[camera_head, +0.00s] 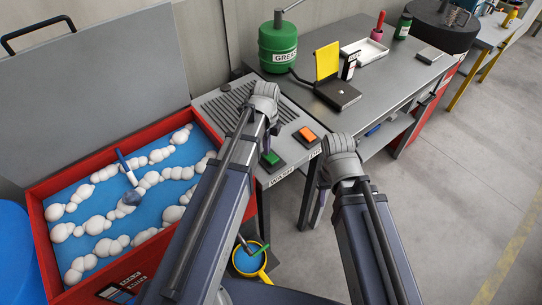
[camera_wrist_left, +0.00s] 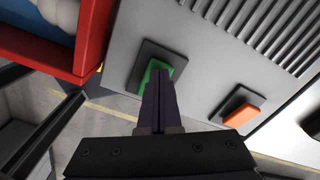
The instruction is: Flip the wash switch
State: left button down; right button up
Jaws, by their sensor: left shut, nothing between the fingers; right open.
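The green rocker switch (camera_head: 270,158) sits on a dark square plate on the grey panel, above a label (camera_head: 282,177) reading WASH. It also shows in the left wrist view (camera_wrist_left: 154,68), partly covered by my fingers. My left gripper (camera_wrist_left: 160,78) is shut and empty, its tips over the green switch; I cannot tell whether they touch it. In the head view, my left wrist hides part of that area. My right gripper (camera_head: 318,205) is open, in front of the bench edge, and its fingers are mostly hidden.
An orange switch (camera_head: 307,135) is right of the green one, also in the left wrist view (camera_wrist_left: 241,115). A red bin (camera_head: 40,235) with white lumps on blue stands left. A green grease can (camera_head: 278,47) and yellow-flapped device (camera_head: 327,62) stand behind. Floor at right is clear.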

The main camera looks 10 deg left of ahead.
pick_arm(q)
notch_tip(320, 180, up, 7)
jog(key=p, duration=0.6)
jog(key=shift+f, duration=0.15)
dwell(0.3)
jog(key=s+d+n+y, duration=0.1)
jog(key=s+d+n, duration=0.9)
jog(key=s+n, duration=0.4)
jog(key=shift+s+d+f+n, duration=0.15)
jog(key=shift+d+f+n, duration=0.15)
jog(key=shift+n, duration=0.6)
jog(key=shift+a, duration=0.1)
